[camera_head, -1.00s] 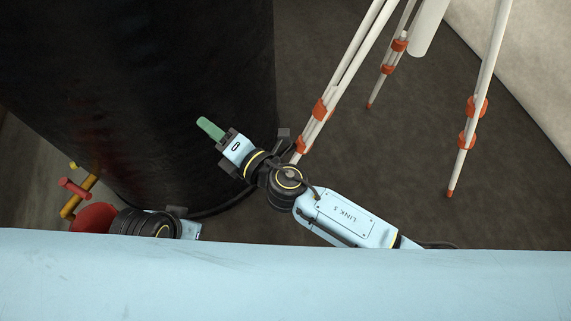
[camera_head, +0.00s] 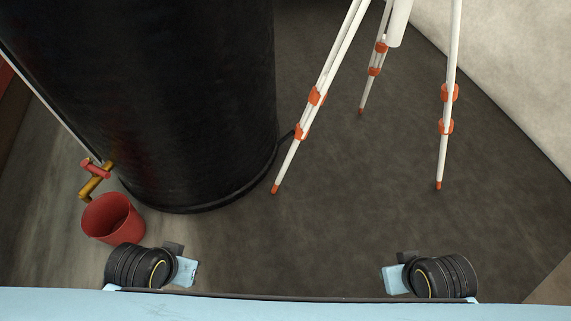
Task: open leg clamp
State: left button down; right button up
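A white tripod stands on the dark floor, its top cut off by the upper edge. Its legs carry orange-red leg clamps in pairs: an upper clamp (camera_head: 316,96) and a lower clamp (camera_head: 302,131) on the left leg, small ones (camera_head: 381,47) on the far leg, and an upper one (camera_head: 450,92) and a lower one (camera_head: 446,126) on the right leg. Whether any clamp is open is too small to tell. My two arms show only as dark joints with short light-blue parts at the bottom edge, well short of the tripod. Neither gripper's fingers show.
A large black cylinder (camera_head: 195,100) stands left of the tripod. A red bucket (camera_head: 113,218) is below a brass tap with a red handle (camera_head: 96,168) at the left. A pale sheet (camera_head: 510,80) is at the upper right. The floor (camera_head: 340,220) before the tripod is clear.

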aim_at(291, 133)
jog(key=z, duration=0.65)
jog(key=i, duration=1.2)
jog(key=u, duration=0.75)
